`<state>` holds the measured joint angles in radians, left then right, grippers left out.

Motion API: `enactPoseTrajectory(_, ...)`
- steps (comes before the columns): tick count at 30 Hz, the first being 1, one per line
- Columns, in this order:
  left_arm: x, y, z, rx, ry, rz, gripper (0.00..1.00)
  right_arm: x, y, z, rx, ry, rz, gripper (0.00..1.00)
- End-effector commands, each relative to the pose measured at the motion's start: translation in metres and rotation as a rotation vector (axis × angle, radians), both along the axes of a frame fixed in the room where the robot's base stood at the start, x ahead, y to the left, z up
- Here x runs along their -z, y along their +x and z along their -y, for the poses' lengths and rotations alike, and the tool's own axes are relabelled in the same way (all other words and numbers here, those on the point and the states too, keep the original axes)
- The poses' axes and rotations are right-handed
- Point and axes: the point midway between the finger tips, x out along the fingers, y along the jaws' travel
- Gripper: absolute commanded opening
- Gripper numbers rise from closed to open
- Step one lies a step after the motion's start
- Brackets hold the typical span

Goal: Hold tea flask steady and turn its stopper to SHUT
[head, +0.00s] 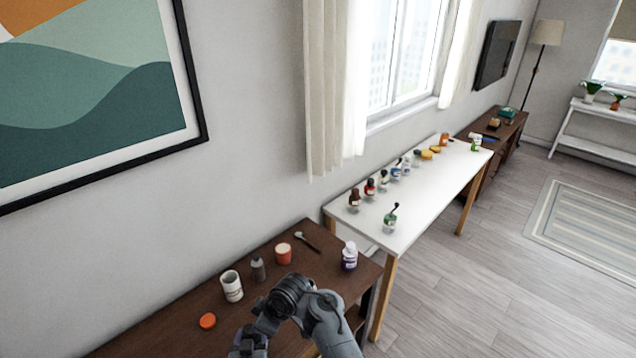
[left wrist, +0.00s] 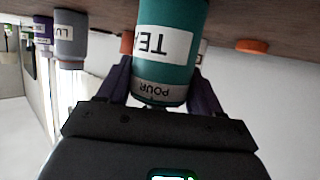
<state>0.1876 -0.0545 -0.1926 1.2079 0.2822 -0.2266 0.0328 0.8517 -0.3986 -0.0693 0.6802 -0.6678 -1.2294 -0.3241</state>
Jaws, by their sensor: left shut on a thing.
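The tea flask (left wrist: 170,35) is teal with a white label reading "TEA" and appears upside down in the left wrist view. Its grey stopper (left wrist: 160,91) carries the word "POUR", facing the camera in line with the label. My left gripper (left wrist: 160,78) is shut on the flask, with a dark finger on each side near its upper end. The fingertips are partly hidden behind the flask. In the head view a grey arm of mine covers the lower middle and hides the flask. My right gripper is not in view.
A grey labelled container (left wrist: 70,38) and a purple one (left wrist: 43,30) stand beside the flask.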

Motion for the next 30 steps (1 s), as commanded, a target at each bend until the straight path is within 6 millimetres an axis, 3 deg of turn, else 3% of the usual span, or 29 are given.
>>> enactPoseTrajectory(12,0.0,-0.0002,0.0007,0.001,0.0,0.0,0.31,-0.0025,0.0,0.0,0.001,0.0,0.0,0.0)
enactPoseTrajectory(13,0.0,-0.0002,0.0007,0.001,0.0,0.0,0.68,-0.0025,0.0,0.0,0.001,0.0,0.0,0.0)
enactPoseTrajectory(18,0.0001,-0.0001,0.0007,0.001,0.0,0.0,0.94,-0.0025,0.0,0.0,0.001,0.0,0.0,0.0)
enactPoseTrajectory(30,-0.001,-0.0031,0.0009,0.001,0.0,0.0,0.95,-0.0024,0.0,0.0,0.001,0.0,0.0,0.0)
